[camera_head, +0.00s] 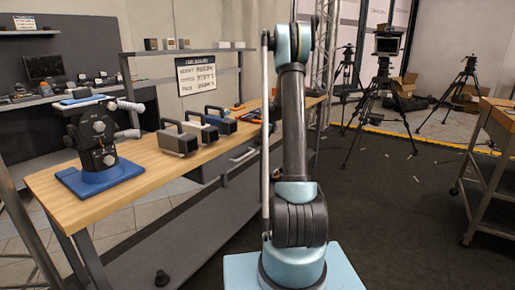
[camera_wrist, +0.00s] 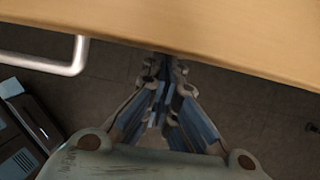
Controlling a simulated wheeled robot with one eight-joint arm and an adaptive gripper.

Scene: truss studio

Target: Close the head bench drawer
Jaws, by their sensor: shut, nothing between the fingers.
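The wooden-topped bench (camera_head: 115,185) runs along the left in the head view. A grey drawer (camera_head: 236,160) sits under its top, near the right part of the front edge, partly hidden by my arm. I cannot tell how far it stands out. In the wrist view my gripper (camera_wrist: 165,68) is shut and empty, its fingertips close to a wooden edge (camera_wrist: 200,25). A bent pale metal bar (camera_wrist: 50,62) lies left of the fingers, apart from them; I cannot tell whether it is the drawer's handle. My gripper is out of sight in the head view.
A dark device on a blue base (camera_head: 100,175) and several handled boxes (camera_head: 178,140) stand on the bench. Tripods (camera_head: 380,95) stand at the back right, and a wood-topped cart (camera_head: 490,150) at the right edge. Dark floor between is mostly clear.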

